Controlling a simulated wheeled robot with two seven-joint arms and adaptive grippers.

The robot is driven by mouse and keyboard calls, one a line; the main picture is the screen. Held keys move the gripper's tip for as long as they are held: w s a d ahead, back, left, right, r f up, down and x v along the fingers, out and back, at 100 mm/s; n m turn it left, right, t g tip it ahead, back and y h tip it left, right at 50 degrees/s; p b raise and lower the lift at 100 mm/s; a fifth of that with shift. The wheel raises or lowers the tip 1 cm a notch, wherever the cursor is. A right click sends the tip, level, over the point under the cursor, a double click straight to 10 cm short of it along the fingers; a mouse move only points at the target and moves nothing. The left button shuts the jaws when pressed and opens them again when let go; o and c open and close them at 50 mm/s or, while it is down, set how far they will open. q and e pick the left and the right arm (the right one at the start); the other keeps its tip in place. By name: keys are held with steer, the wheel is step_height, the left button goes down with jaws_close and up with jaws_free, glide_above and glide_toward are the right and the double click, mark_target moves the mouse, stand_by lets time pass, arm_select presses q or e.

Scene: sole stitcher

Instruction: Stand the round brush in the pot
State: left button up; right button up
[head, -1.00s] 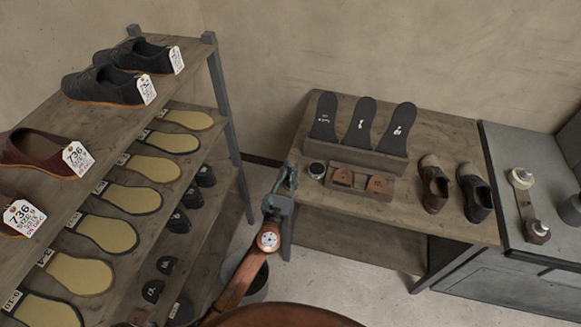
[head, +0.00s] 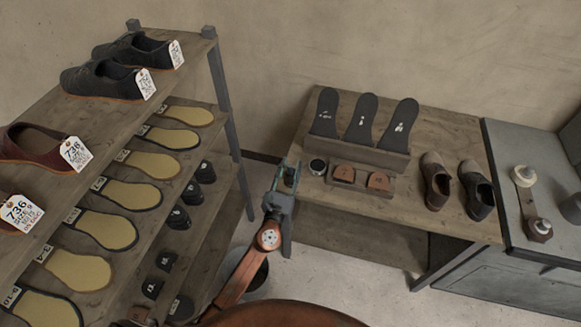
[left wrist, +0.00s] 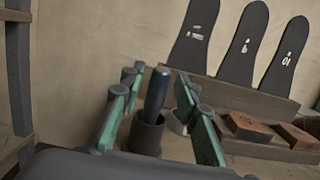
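In the left wrist view a dark, round-ended handle, seemingly the round brush (left wrist: 157,92), stands nearly upright in a small dark pot (left wrist: 147,136). The bristles are hidden. My left gripper (left wrist: 158,112) has its green-padded fingers spread on either side of the handle, with visible gaps. In the head view my left gripper (head: 282,178) is at the left end of the wooden table (head: 440,135), where the pot and brush are too small to make out clearly. My right gripper is not in view.
A round tin (head: 317,166) stands close to the right of my left gripper. Shoes (head: 436,182) stand farther right. A shelf (head: 150,100) of shoes and soles is at left.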

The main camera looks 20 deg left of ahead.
arm_select(q)
steer(key=shift+o, duration=0.4)
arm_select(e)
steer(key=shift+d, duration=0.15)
arm_select(q)
steer(key=s+f, duration=0.2)
steer(key=s, duration=1)
steer(key=shift+a+r, duration=0.1)
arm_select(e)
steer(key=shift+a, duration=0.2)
arm_select(q)
step_height(320, 180, up, 9)
steer(key=p, duration=0.8)
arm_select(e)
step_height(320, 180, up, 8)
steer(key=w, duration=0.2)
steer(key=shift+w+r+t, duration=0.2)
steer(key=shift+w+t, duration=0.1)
